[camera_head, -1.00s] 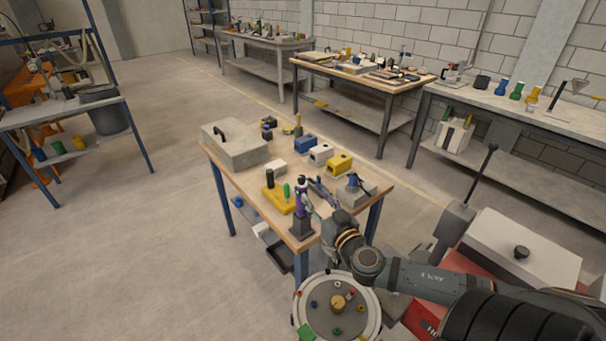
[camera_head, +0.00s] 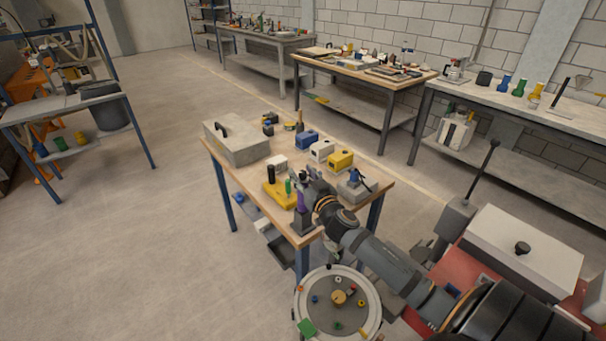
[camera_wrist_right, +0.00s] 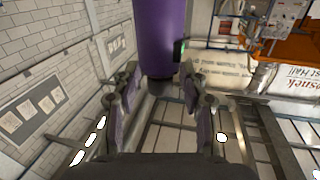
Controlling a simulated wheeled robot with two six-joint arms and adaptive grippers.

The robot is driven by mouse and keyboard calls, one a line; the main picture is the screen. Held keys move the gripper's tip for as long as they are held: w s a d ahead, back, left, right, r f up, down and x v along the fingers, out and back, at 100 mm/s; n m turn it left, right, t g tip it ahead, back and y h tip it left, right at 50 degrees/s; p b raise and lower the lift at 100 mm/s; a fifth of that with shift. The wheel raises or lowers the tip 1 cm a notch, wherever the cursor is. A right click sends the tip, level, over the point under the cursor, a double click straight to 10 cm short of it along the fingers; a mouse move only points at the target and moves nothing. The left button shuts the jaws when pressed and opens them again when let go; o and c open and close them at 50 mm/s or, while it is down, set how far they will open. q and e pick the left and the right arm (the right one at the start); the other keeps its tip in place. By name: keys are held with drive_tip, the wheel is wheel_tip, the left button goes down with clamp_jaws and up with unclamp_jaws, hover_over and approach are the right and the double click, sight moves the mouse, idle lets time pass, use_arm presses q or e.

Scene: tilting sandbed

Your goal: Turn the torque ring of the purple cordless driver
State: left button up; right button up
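The purple cordless driver (camera_head: 301,200) stands upright in a dark stand (camera_head: 302,222) at the near corner of the wooden table (camera_head: 248,183). My right gripper (camera_head: 305,181) is at the upper part of the driver and hides some of it. In the right wrist view the driver's purple body (camera_wrist_right: 160,35) fills the top centre. The right gripper's fingers (camera_wrist_right: 161,75) are spread, one on each side of the driver's near end; I cannot tell whether they touch it. The torque ring is not clearly visible. My left gripper is not in view.
A yellow tray (camera_head: 279,194) with a dark cylinder stands left of the driver. A grey box (camera_head: 236,147) sits at the table's back left. Blue, white and yellow (camera_head: 340,159) blocks stand behind. A round disc (camera_head: 338,305) stands in front.

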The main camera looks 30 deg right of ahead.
clamp_jaws()
